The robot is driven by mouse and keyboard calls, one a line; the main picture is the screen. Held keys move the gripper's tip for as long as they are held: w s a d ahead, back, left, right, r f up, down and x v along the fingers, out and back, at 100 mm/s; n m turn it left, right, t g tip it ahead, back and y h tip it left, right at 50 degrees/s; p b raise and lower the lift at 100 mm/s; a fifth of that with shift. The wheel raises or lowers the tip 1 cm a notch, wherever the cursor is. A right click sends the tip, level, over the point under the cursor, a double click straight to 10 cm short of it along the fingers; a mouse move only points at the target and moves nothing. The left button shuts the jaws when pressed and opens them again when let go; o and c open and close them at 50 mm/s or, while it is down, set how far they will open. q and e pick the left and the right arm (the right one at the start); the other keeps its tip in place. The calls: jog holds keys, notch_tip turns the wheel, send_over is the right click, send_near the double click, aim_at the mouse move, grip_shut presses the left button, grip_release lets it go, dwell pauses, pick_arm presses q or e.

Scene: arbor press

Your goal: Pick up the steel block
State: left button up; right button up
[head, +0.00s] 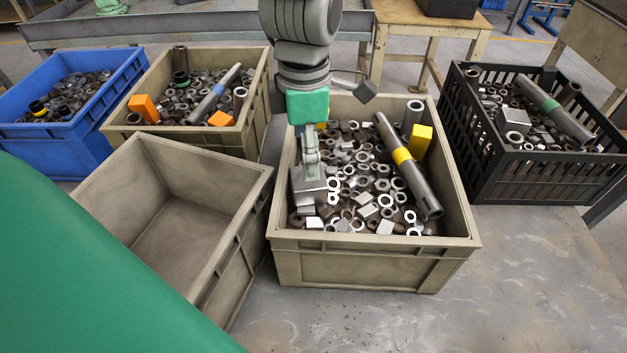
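A grey steel block (303,196) is at the left side of the middle crate, among loose metal parts. My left gripper (312,170) reaches down from above over this crate, with its fingers at the block's upper part. One finger covers part of the block, and the second finger cannot be made out clearly. Whether the fingers are closed on the block cannot be told. My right gripper is not in view.
The middle crate (375,262) also holds nuts, a long yellow-banded shaft (413,177) and a yellow block (420,141). An empty crate (250,183) stands left. A black crate (465,180), beige crate (255,112) and blue crate (85,150) hold parts. Table (480,300) is clear at front right.

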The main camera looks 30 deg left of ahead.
aim_at(309, 184)
pick_arm(q)
jog(key=shift+a+f, duration=0.2)
jog(key=shift+f, duration=0.95)
jog(key=f, duration=0.2)
jog(key=d+f, duration=0.1)
jog(key=f, duration=0.1)
jog(key=shift+w+f, duration=0.1)
jog(key=shift+f, duration=0.25)
jog(key=shift+a, duration=0.1)
jog(key=c, duration=0.3)
jog(key=shift+a, duration=0.1)
jog(key=c, duration=1.4)
grip_shut()
jog(key=shift+r, duration=0.1)
